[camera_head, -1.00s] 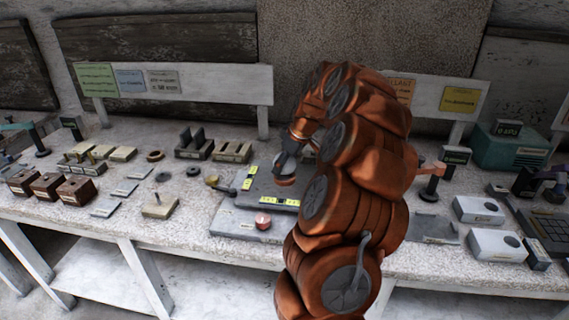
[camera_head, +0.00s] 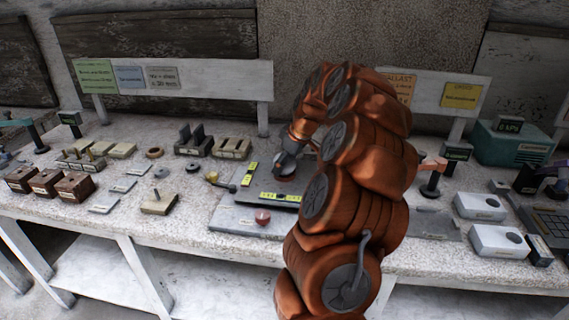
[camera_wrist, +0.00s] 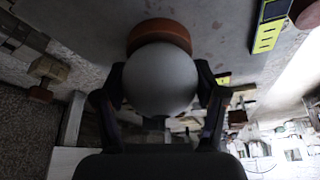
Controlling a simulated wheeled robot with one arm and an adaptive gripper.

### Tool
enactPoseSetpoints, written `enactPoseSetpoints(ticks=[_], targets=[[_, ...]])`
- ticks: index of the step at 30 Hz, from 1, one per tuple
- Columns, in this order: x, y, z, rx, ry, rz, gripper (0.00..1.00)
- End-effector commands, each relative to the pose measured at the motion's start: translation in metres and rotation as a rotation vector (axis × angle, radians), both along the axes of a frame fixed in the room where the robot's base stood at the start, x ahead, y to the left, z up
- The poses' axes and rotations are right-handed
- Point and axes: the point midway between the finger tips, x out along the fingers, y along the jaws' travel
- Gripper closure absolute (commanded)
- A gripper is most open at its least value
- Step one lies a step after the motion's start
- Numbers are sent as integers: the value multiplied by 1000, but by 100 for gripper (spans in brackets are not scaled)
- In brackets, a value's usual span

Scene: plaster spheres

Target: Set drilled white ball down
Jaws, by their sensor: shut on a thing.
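The white ball (camera_wrist: 160,82) looks grey in shadow in the wrist view. It sits between the two fingers of my gripper (camera_wrist: 160,98), which is shut on it. No drilled hole shows on the side I see. A reddish-brown round piece (camera_wrist: 158,34) lies just beyond the ball; I cannot tell whether they touch. In the head view my gripper (camera_head: 286,168) is over the dark plate with yellow labels (camera_head: 262,187), on the middle of the bench. The ball is mostly hidden there by the gripper and arm.
A grey base plate (camera_head: 228,219) with a red knob (camera_head: 262,217) lies in front. A small brass piece (camera_head: 212,178) stands to the left. Wooden blocks (camera_head: 73,186) are farther left; white boxes (camera_head: 497,241) and a teal device (camera_head: 514,146) are right. The bench front edge is clear.

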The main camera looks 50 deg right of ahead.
Motion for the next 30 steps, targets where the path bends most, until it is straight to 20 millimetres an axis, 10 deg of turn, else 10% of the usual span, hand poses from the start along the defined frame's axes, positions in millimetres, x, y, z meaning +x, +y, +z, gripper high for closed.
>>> enactPoseSetpoints(ticks=[2, 3, 10, 30], targets=[[0, 0, -2, 0, -1, 0, 72], [0, 0, -1, 0, 0, 0, 25], [0, 0, -1, 0, 0, 0, 2], [0, 0, 0, 0, 0, 0, 0]])
